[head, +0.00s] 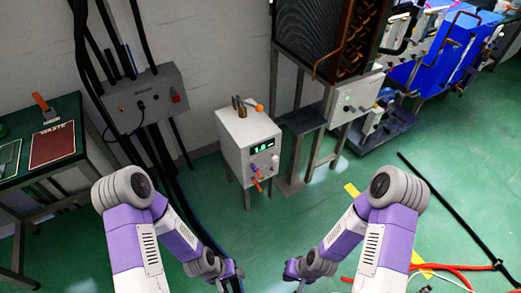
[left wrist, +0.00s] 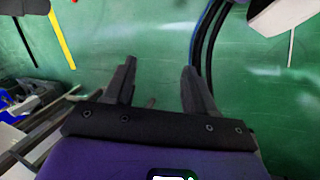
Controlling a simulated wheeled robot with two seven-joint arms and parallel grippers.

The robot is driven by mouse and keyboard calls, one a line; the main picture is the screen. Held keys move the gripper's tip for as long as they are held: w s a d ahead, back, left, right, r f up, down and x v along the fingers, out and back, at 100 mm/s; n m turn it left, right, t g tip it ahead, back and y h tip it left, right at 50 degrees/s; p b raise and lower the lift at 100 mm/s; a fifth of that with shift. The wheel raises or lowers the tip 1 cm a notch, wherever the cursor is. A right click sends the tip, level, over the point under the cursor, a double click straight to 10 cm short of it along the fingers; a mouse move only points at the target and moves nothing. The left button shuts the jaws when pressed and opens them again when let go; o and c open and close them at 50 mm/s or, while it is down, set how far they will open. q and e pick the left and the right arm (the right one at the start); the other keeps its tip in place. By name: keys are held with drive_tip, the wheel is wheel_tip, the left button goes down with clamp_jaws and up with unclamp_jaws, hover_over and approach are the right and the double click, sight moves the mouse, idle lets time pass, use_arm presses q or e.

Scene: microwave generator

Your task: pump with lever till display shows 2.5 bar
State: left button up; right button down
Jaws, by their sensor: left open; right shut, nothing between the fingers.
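The white pump box (head: 238,147) stands on legs near the wall, in the middle of the head view. Its dark display (head: 263,147) shows small green digits that look like 1 point something; the last digit is unclear. A lever with an orange knob (head: 259,107) sits on top beside a brass-coloured fitting (head: 239,106). My left gripper (head: 233,284) is low in the head view, in front of the box and apart from it. In the left wrist view its fingers (left wrist: 157,80) are open and empty over green floor. My right gripper (head: 291,276) is shut and empty, also apart from the box.
Small coloured knobs (head: 256,169) sit on the box front. A grey wall box (head: 148,97) with cables is left of it. A green table (head: 63,145) stands at the left. A metal-framed unit (head: 318,45) stands close on the right. Red hoses (head: 455,267) lie at lower right.

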use_arm(q)
clamp_jaws()
idle(1.5)
